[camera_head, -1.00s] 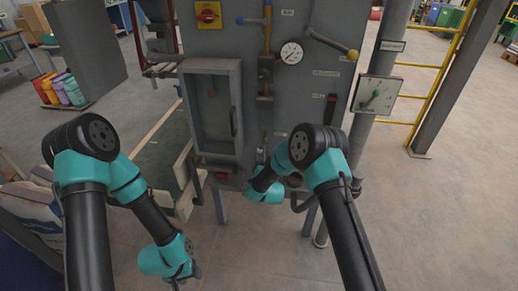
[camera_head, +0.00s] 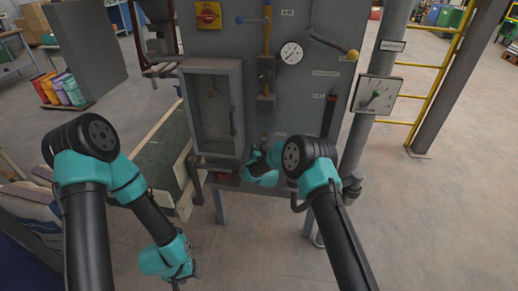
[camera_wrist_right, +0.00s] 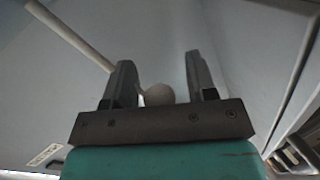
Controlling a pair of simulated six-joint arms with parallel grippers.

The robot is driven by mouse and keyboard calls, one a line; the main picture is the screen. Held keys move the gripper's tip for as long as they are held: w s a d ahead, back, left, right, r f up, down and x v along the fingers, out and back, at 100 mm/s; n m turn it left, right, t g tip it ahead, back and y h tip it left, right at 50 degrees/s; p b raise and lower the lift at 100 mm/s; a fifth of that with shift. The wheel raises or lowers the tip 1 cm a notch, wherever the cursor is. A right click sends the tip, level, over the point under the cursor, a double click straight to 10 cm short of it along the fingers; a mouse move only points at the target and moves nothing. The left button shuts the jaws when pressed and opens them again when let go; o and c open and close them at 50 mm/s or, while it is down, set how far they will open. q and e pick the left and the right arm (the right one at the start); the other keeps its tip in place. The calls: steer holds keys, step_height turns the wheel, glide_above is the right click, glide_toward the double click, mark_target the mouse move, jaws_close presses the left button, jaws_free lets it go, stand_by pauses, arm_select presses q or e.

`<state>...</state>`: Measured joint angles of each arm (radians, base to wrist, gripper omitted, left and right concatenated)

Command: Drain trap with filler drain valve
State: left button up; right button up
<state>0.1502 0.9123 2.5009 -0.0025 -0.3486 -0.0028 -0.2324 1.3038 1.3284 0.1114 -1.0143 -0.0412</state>
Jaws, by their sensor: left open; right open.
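My right gripper (camera_wrist_right: 161,78) is open in the right wrist view. A pale round knob (camera_wrist_right: 158,95) shows between its fingers, with a gap to each finger; I cannot tell whether it is the drain valve's handle. In the head view my right gripper (camera_head: 256,157) is at the front of the grey filler cabinet (camera_head: 310,100), below the vertical pipe (camera_head: 266,100), and its fingers are too small to make out. My left gripper (camera_head: 182,279) hangs low near the floor, away from the cabinet, open with nothing visible in it. The trap cannot be made out.
A glazed box (camera_head: 213,110) stands left of my right gripper. A round pressure gauge (camera_head: 291,53), a yellow-knobbed lever (camera_head: 335,45) and a square dial (camera_head: 376,95) are higher on the right. A yellow railing (camera_head: 435,70) stands farther right. Floor in front is clear.

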jaws_close()
stand_by(0.3)
steer(key=shift+d, duration=0.1)
